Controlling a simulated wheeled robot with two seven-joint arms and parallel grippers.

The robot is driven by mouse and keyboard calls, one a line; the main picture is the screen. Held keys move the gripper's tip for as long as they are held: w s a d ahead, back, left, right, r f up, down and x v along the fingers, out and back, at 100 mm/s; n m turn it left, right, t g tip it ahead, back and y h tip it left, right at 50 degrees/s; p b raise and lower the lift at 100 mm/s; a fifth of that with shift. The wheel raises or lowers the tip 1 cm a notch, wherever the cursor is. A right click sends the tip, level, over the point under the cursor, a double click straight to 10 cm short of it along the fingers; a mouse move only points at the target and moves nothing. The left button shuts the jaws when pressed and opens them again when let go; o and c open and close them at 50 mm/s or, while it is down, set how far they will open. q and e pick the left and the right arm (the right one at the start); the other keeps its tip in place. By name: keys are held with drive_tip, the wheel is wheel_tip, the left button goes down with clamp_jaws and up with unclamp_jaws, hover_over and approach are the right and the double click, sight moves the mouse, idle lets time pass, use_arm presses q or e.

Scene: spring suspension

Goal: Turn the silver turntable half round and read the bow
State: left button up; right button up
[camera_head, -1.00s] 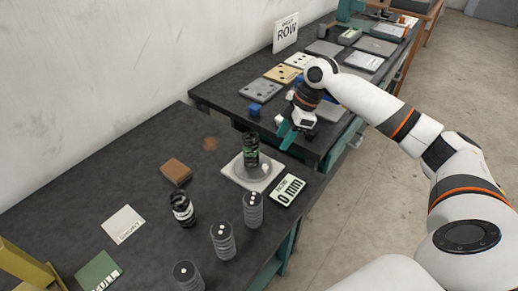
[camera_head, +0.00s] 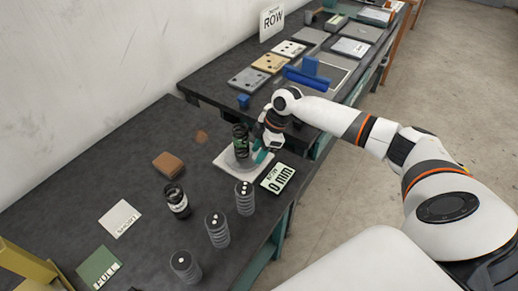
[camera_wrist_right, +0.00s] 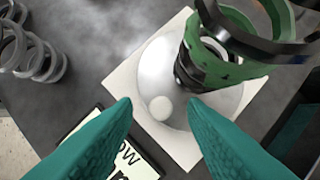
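The silver turntable (camera_wrist_right: 157,72) is a shiny disc on a white square plate (camera_wrist_right: 122,82). It also shows in the head view (camera_head: 230,157), partly hidden by what stands on it. A black and green coil spring (camera_head: 241,138) stands upright on it; it shows large in the wrist view (camera_wrist_right: 215,60). A small pale round knob (camera_wrist_right: 160,108) sits near the disc's edge. My right gripper (camera_wrist_right: 160,103) has its teal fingers apart, one on each side of the knob in view; contact cannot be told. A display card (camera_head: 277,180) reads 0 mm. My left gripper is not in view.
Several grey coil springs (camera_head: 218,230) stand at the bench's front. A second bench behind holds plates, a blue piece (camera_head: 308,74) and a ROW sign (camera_head: 272,21).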

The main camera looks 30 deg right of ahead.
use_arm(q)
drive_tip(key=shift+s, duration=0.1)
use_arm(e)
clamp_jaws()
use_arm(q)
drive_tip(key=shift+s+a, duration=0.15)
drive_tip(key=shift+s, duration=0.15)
